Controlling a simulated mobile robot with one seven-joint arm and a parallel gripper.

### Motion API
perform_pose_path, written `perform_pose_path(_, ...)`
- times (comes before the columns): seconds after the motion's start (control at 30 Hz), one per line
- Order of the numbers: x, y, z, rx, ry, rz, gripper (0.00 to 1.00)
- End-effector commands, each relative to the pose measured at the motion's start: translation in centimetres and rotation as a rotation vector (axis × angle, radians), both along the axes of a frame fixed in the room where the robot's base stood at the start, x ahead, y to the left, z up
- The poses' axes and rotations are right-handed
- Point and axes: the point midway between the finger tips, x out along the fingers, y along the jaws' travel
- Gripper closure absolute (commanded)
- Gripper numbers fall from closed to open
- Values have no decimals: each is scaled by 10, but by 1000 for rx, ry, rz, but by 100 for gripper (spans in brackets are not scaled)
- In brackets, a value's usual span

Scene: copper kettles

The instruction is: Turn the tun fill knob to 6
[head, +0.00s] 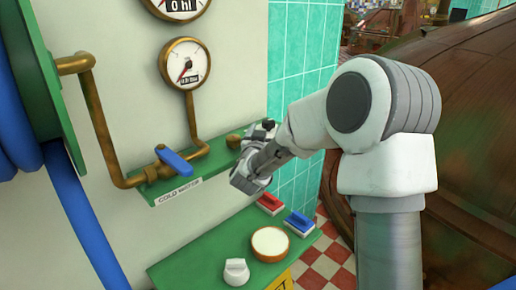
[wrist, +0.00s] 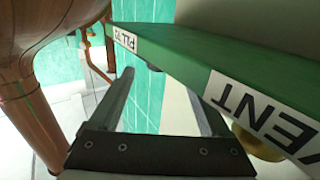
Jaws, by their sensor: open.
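A white label reading "FILL TO" (wrist: 125,40) sits at the far end of a green shelf edge in the wrist view. A small dark part (wrist: 154,66) shows under the shelf near it; I cannot tell whether it is the fill knob. No numbers of a fill scale are readable. My gripper (head: 243,184) is in front of the right part of the green shelf (head: 196,164) in the head view. In the wrist view my gripper (wrist: 160,82) is open, with nothing between its fingers.
A "VENT" label (wrist: 262,115) is on the nearer shelf edge, by a brass part (wrist: 257,144). A blue-handled valve (head: 174,160) is left. A lower green panel carries a white knob (head: 236,272), a round button (head: 270,244), red (head: 270,203) and blue (head: 299,223) switches. A copper vessel (head: 460,150) stands right.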

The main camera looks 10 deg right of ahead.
Motion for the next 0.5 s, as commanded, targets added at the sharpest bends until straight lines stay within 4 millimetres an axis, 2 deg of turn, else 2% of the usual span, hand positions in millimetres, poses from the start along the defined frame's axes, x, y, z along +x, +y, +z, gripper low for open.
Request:
perform_pose_path(0.3, -69, 25, 2, -1, 0, 4, 19)
perform_pose_path(0.5, -104, 37, 1, 0, 1, 4, 19)
